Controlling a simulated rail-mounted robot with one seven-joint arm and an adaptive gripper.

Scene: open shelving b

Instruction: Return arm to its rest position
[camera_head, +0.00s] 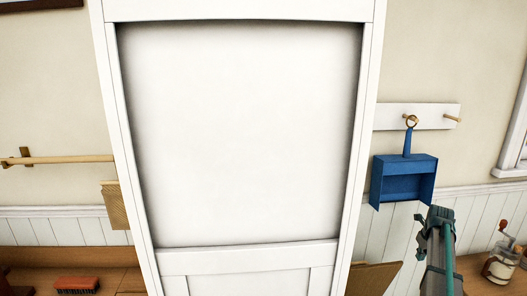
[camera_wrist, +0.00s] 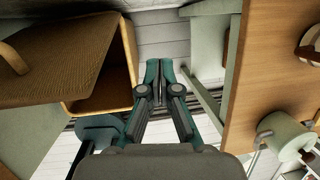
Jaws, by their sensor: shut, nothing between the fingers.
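My gripper (camera_wrist: 158,72) is in the middle of the wrist view. Its two teal fingers are together and hold nothing. In the head view, a teal and dark part of my arm shows at the lower right, below a blue dustpan hanging on the wall. I cannot make out the fingertips in that view.
A tall white panel (camera_head: 240,130) fills the middle of the head view. The blue dustpan (camera_head: 405,165) hangs from a pegboard (camera_head: 430,116). The wrist view shows an open wooden box (camera_wrist: 128,62) and a pale green pot (camera_wrist: 284,135).

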